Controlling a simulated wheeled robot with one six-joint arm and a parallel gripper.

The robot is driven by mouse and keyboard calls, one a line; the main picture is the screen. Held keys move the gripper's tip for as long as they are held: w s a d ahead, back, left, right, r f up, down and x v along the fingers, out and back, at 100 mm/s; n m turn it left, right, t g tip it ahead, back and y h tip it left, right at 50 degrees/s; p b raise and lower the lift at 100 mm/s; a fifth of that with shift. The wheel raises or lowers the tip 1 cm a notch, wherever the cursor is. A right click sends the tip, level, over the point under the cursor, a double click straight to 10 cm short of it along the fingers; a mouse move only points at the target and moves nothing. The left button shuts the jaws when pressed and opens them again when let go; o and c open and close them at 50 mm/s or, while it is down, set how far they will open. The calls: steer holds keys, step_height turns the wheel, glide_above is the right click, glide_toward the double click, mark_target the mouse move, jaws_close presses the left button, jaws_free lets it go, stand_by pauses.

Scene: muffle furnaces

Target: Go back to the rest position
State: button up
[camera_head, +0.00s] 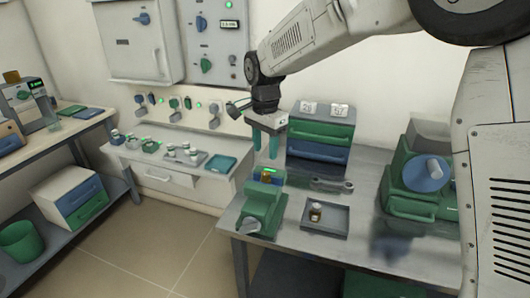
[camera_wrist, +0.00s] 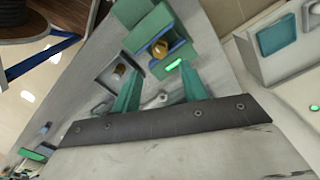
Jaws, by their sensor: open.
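My gripper (camera_head: 267,146) points down above the left part of the metal worktable (camera_head: 285,255), its two green fingers apart with nothing between them. In the wrist view my gripper (camera_wrist: 157,92) also shows its green fingers spread. Just below it stands a green bench device (camera_head: 262,208) with a lit green display. A small brown-yellow piece sits in this device (camera_wrist: 160,48) in the wrist view. A grey tray (camera_head: 338,229) to its right holds a small brown bottle (camera_head: 316,212).
A green and blue drawer box (camera_head: 319,137) stands behind the gripper. A wrench (camera_head: 333,184) lies on the table. A green machine with a blue disc (camera_head: 427,173) stands at right. A white low bench with small jars (camera_head: 182,153) is at left. Floor (camera_head: 160,240) is clear in front.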

steer(key=shift+n, duration=0.3)
steer(key=shift+s+d+f+n, duration=0.15)
steer(key=shift+s+f+n, duration=0.1)
steer(key=shift+n, duration=0.25)
steer(key=s+n, duration=0.1)
steer(key=s+d+n, duration=0.1)
steer(key=s+d+f+g, duration=0.1)
steer(key=s, duration=0.1)
steer(key=shift+d+n+h, duration=0.2)
steer(key=shift+n+h, duration=0.1)
steer(key=shift+n, duration=0.1)
steer(key=s+d+r+n+t, duration=0.1)
steer(key=s+d+r, duration=0.3)
steer(key=s+d, duration=0.7)
steer(key=s+d+r+n+t, duration=0.1)
steer(key=s+d+r+n, duration=0.2)
steer(key=s+d, duration=0.8)
steer(key=s, duration=0.8)
steer(key=shift+s+d+r+n, duration=0.3)
steer(key=shift+s+r+n, duration=0.1)
